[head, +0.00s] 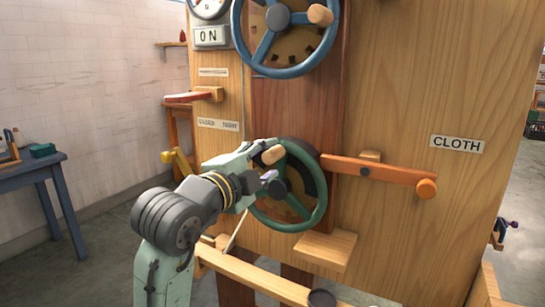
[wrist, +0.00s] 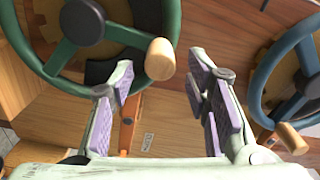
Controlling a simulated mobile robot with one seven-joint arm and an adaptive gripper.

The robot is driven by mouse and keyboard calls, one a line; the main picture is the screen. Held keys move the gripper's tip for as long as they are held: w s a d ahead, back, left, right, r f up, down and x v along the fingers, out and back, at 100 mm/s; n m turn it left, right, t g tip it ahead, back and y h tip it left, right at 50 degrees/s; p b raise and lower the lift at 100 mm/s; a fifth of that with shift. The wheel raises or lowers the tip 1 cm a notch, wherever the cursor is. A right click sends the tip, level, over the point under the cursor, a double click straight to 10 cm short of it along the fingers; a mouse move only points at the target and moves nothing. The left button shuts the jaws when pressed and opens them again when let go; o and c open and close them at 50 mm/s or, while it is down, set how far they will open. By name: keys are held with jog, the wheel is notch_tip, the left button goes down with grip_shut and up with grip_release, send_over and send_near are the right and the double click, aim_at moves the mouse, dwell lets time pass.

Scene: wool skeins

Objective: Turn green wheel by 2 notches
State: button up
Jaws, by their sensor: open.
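The green wheel (head: 316,212) stands on the wooden panel in the head view, with a dark hub and a pale wooden knob (head: 273,154) at its upper left. In the wrist view the green wheel (wrist: 172,25) fills the upper left, and its knob (wrist: 160,60) shows between the fingertips. My gripper (head: 264,164) is at the wheel's upper left, close to the knob and partly over the wheel. In the wrist view my gripper (wrist: 160,66) is open, with purple pads on both sides of the knob and gaps beside it. I cannot tell whether the knob is within the pads' depth.
A blue wheel (head: 238,38) with its own knob is above.

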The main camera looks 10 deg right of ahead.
jog(key=v, duration=0.8)
jog(key=shift+s, duration=0.15)
jog(key=shift+a, duration=0.1)
